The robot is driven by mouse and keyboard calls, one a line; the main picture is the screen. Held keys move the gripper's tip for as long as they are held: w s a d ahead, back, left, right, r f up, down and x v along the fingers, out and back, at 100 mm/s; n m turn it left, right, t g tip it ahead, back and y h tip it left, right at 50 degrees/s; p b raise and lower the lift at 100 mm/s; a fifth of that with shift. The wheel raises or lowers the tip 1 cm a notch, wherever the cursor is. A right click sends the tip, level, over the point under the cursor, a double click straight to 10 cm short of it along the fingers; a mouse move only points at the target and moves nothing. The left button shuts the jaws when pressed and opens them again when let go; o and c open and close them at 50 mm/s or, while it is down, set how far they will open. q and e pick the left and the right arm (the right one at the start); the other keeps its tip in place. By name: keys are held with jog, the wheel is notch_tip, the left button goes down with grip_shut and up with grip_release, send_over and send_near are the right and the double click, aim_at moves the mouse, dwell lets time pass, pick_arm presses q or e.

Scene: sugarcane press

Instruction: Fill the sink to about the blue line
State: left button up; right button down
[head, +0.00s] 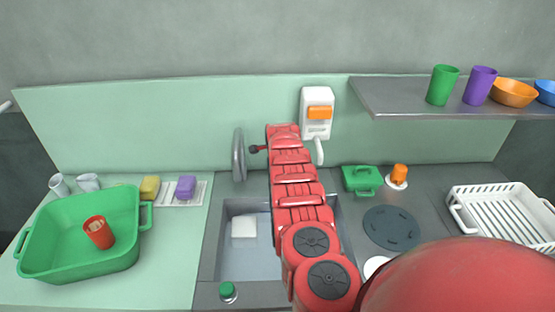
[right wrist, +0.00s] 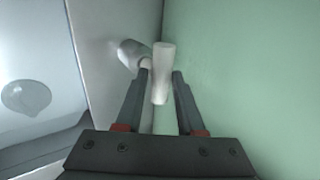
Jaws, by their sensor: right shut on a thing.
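The sink (head: 238,262) is a grey basin in the counter, partly covered by my right arm. I cannot make out a blue line or a water level in it. A grey metal tap (head: 238,155) stands behind it. In the right wrist view my right gripper (right wrist: 163,74) is shut on a pale rounded handle (right wrist: 161,60), which looks like the tap's lever, near the green wall. In the head view my arm hides this gripper and the handle. My left gripper is not in view.
A pale block (head: 244,226) lies in the sink. A green-capped bottle (head: 228,292) stands at the front edge. A green tub (head: 80,262) with a red cup (head: 98,232) is left, a white rack (head: 503,212) right. A white wall dispenser (head: 317,98) hangs behind my arm.

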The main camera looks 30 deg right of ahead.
jog(key=shift+w+r, duration=0.1)
jog(key=shift+d+r+n+y+b, duration=0.15)
jog(key=shift+n+y+b, duration=0.15)
jog(key=shift+n, duration=0.2)
jog(key=shift+f+n+b, duration=0.2)
jog(key=shift+n+b, duration=0.1)
jog(key=n+y+b, duration=0.1)
jog(key=b, duration=0.1)
jog(key=n+t+y+b, duration=0.1)
jog(key=n+b, duration=0.1)
jog(key=b, duration=0.1)
jog(key=shift+d, duration=0.25)
jog(key=n+b, duration=0.1)
jog(key=b, duration=0.1)
jog(key=shift+r+y+b, duration=0.1)
jog(key=shift+y+b, duration=0.2)
jog(key=shift+b, duration=0.05)
jog(key=shift+r+b, duration=0.15)
jog(key=shift+b, duration=0.2)
jog(key=shift+r, duration=0.1)
